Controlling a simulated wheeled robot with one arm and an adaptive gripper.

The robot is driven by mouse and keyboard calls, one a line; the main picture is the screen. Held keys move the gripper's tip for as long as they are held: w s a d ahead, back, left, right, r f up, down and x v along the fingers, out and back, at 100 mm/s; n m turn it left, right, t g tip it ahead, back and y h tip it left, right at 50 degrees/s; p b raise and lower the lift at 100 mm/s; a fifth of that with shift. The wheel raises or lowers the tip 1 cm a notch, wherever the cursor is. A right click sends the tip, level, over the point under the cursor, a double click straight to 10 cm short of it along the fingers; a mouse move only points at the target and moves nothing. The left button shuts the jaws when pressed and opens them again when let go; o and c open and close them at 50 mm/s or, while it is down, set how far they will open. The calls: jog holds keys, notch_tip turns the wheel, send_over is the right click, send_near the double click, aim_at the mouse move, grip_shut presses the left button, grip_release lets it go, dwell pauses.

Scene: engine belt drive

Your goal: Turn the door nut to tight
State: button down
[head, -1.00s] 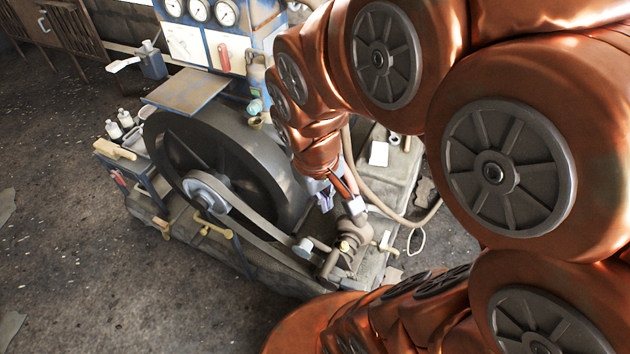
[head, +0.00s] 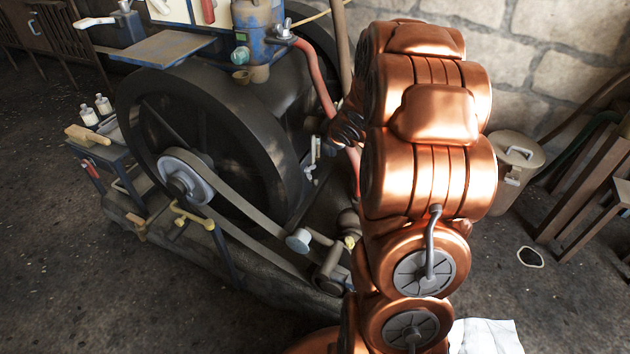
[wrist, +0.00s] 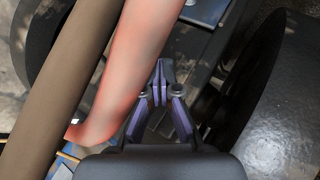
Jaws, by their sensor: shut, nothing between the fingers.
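My gripper (wrist: 161,72) is shut and empty in the wrist view, its purple-grey fingers together. It points at the gap between the dark wheels, beside a thick red hose (wrist: 150,65). In the head view the hose (head: 318,85) runs down from the blue machine, and my arm reaches in behind it near the large black flywheel (head: 135,130). I cannot make out a door nut in either view; my arm hides part of the engine's right side.
A belt (head: 235,205) runs from the flywheel hub to a small pulley (head: 298,240). A brown pipe (wrist: 60,80) lies left of the hose in the wrist view. A lidded bin (head: 515,165) stands at the right by a stone wall.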

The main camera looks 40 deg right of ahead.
notch_tip(320, 180, down, 13)
jog(key=w+d+n+t+y+b, duration=0.2)
jog(key=w+n+y+b, duration=0.1)
jog(key=b, duration=0.6)
send_over(310, 172)
jog(key=s+a, duration=0.1)
jog(key=s, duration=0.3)
notch_tip(310, 172, down, 5)
jog(key=f, duration=0.1)
jog(key=w+d+f+b, duration=0.1)
jog(key=shift+w+d+f, duration=0.1)
jog(key=shift+w+f, duration=0.2)
jog(key=shift+w+d+f, duration=0.2)
jog(key=shift+d+f, duration=0.15)
jog(key=shift+f, duration=0.1)
jog(key=shift+w+r+p, duration=0.1)
jog(key=shift+r+p, duration=0.15)
jog(key=shift+p, duration=0.95)
